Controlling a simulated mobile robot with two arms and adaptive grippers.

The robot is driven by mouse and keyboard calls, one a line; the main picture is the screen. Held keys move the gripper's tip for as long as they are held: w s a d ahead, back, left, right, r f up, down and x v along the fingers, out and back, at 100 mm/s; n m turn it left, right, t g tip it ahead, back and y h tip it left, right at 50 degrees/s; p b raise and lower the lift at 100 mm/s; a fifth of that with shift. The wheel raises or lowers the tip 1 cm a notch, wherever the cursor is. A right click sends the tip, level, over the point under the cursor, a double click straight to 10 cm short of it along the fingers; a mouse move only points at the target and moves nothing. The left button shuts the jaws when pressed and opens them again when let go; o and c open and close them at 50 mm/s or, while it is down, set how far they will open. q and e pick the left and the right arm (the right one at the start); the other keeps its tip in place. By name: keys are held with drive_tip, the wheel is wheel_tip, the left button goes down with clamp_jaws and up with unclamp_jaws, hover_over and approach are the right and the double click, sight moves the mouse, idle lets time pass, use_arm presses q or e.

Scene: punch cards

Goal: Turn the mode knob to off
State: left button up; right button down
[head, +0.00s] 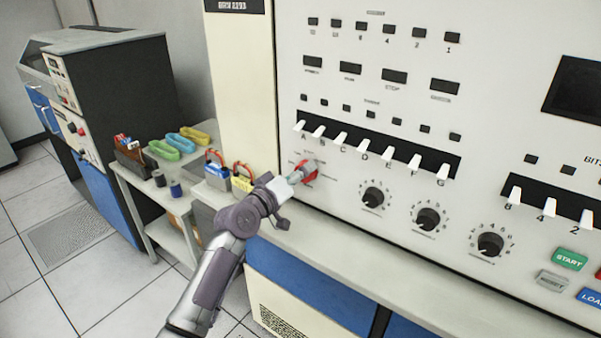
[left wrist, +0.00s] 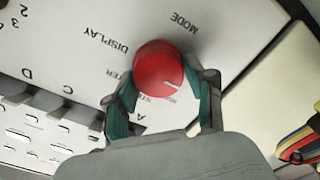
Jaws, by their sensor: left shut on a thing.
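The red mode knob (head: 306,173) sits on the lower left of the cream console panel (head: 330,222). In the left wrist view the round red knob (left wrist: 158,68) shows a white pointer mark near its lower right edge. The printed words MODE and DISPLAY around it appear upside down. My left gripper (head: 303,172) is shut on the knob, with one teal-padded finger on each side of it. The fingers partly cover the labels below the knob, so I cannot read the position at the pointer. My right gripper is not in view.
Several black dials (head: 428,218) lie right of the knob, below a row of white toggle switches (head: 388,153). A blue padlock (head: 217,174) and a yellow padlock (head: 242,181) are close to my left arm.

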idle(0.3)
use_arm(q)
drive_tip(key=o, duration=1.1)
drive_tip(key=shift+o, duration=0.2)
drive_tip(key=v, duration=1.2)
drive_tip(key=shift+f, duration=0.1)
